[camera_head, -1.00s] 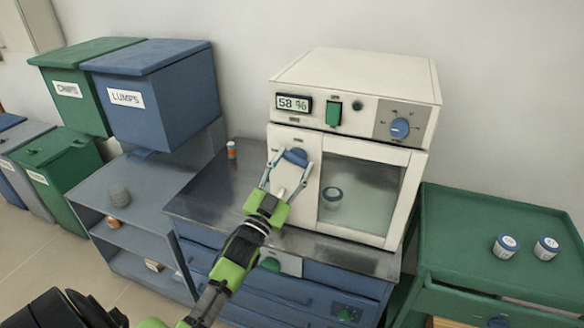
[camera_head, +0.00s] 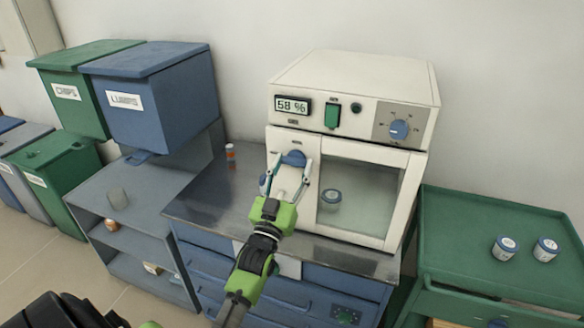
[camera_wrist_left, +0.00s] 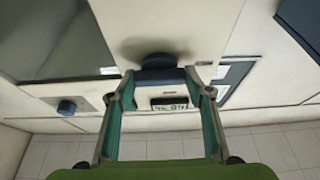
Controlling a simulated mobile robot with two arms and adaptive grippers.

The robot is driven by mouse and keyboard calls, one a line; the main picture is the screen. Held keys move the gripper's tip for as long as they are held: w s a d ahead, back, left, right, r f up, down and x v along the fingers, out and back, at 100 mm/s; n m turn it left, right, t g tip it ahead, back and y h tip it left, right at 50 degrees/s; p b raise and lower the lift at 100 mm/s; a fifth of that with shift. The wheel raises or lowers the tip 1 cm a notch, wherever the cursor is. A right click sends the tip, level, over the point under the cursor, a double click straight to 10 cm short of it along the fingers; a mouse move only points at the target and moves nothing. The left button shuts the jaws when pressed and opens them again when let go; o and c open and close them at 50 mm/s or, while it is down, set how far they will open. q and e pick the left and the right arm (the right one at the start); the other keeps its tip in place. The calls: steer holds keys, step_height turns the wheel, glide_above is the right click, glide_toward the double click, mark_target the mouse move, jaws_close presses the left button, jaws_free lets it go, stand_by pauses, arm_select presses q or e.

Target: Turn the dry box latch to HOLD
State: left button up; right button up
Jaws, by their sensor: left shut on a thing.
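The dry box (camera_head: 352,75) is a cream cabinet on the metal bench, with a glass-windowed door. Its blue latch knob (camera_head: 294,158) sits on the door's upper left part. My left gripper (camera_head: 292,163) reaches up to it from below, with its fingers on both sides of the knob. In the left wrist view the knob (camera_wrist_left: 157,75) is between the fingertips (camera_wrist_left: 160,76), and the gripper is shut on it. Any HOLD marking is too small to read or hidden. My right gripper is not in view.
The box panel has a display (camera_head: 293,105) reading 58 %, a green switch (camera_head: 332,115) and a blue dial (camera_head: 399,129). A jar (camera_head: 331,198) shows behind the glass. An orange-and-white bottle (camera_head: 231,155) stands left of the box. A green cart (camera_head: 480,225) with two jars is at right.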

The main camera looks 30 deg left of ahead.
arm_select(q)
steer(key=shift+f, duration=0.1)
steer(key=o, duration=1.1)
steer(key=v, duration=1.2)
